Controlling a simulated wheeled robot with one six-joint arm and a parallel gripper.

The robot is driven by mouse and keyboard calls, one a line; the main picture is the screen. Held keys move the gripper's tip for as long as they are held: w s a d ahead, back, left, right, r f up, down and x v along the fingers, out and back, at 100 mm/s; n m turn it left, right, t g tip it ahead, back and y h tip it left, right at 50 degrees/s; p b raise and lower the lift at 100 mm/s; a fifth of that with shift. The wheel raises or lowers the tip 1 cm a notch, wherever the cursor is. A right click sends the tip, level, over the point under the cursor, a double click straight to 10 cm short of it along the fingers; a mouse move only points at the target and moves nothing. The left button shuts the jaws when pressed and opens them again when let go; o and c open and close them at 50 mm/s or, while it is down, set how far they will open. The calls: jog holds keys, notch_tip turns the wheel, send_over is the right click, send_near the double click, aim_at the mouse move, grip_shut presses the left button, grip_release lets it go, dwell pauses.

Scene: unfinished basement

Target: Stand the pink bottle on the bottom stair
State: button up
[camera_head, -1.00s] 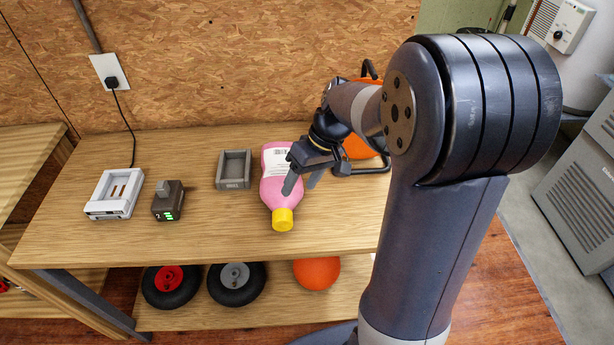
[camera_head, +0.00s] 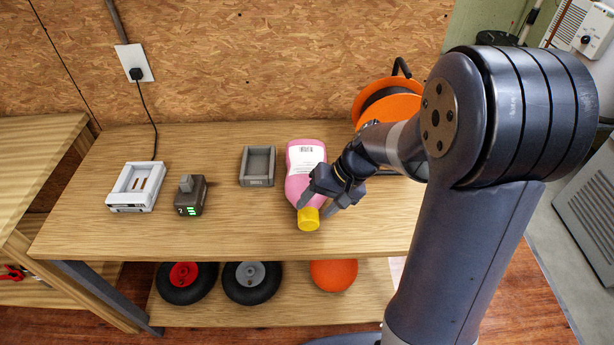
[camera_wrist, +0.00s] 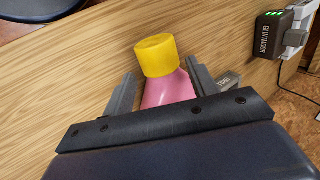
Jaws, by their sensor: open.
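The pink bottle (camera_head: 304,168) has a white label and a yellow cap (camera_head: 308,219). It lies on the wooden workbench (camera_head: 225,215) with its cap toward the front edge. My gripper (camera_head: 316,203) is open at the bottle's cap end. In the wrist view the bottle's pink shoulder (camera_wrist: 168,92) shows between the two fingers of my gripper (camera_wrist: 160,85), with the yellow cap beyond them. Whether either finger touches the bottle I cannot tell. The rest of the bottle is hidden there by my gripper. No stair is in view.
Left of the bottle are a grey tray (camera_head: 258,167), a dark battery (camera_head: 190,196) and a white charger (camera_head: 136,187) with a cord. An orange cable reel (camera_head: 387,103) stands behind my arm. Two wheels and an orange ball (camera_head: 334,275) sit on the lower shelf.

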jog(key=shift+x, duration=1.45)
jog(key=shift+c, duration=0.3)
grip_shut()
jog(key=shift+r, duration=0.15)
